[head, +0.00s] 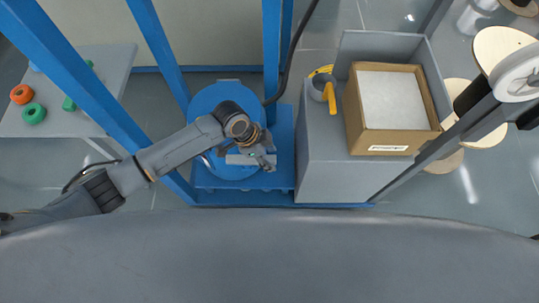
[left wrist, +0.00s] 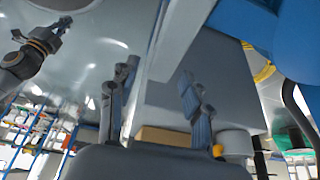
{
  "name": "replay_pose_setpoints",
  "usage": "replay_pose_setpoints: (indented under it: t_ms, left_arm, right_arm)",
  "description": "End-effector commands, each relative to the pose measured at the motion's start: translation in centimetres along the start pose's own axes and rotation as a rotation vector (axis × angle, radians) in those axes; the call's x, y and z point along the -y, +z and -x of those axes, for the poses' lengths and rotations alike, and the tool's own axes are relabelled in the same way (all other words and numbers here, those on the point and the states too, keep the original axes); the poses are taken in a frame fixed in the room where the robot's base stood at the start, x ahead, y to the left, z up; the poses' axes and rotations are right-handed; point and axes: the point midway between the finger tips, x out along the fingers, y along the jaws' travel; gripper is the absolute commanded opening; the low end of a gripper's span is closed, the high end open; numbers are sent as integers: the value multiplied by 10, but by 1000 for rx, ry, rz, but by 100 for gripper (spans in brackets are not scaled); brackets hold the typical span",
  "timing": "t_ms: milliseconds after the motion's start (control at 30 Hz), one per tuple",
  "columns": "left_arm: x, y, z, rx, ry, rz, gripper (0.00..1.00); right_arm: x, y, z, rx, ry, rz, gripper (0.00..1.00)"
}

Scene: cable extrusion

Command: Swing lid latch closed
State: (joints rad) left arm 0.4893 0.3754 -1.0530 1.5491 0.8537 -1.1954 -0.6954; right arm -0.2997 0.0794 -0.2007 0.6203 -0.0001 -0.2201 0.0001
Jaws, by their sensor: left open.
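The round blue lid (head: 212,105) sits on the blue machine, partly covered by my left arm. A light grey bar (head: 238,159), which looks like the lid latch, lies across its front part. My left gripper (head: 268,159) is at the bar's right end. In the left wrist view my left gripper (left wrist: 157,100) has its two fingers spread apart. A pale grey bar (left wrist: 178,40) runs down toward the space between them; I cannot tell whether it touches a finger. My right gripper (left wrist: 62,24) shows small at the upper left of that view, its jaws unclear.
Blue frame posts (head: 160,50) stand around the lid. A grey cabinet (head: 335,180) to the right bears an open cardboard box (head: 440,95) and a grey cup (head: 317,88) with a yellow part. A side table (head: 105,60) holds green and orange pieces. A black cable hangs behind.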

Motion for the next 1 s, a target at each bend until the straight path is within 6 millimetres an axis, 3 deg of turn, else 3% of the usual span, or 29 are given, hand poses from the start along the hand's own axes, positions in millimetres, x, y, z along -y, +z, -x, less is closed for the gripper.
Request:
replay_pose_setpoints:
  t_ms: [333,500,600,1000]
  left_arm:
    - [0,0,-4,-1,0,0,49]
    - [0,0,-4,-1,0,0,14]
    - [0,0,-4,-1,0,0,0]
    - [0,3,-2,0,2,-4,0]
  right_arm:
    - [-1,0,0,0,2,1,0]
    - [-1,0,0,0,2,0,0]
    - [-2,0,0,0,2,0,0]
    - [-2,-1,2,-1,3,0,0]
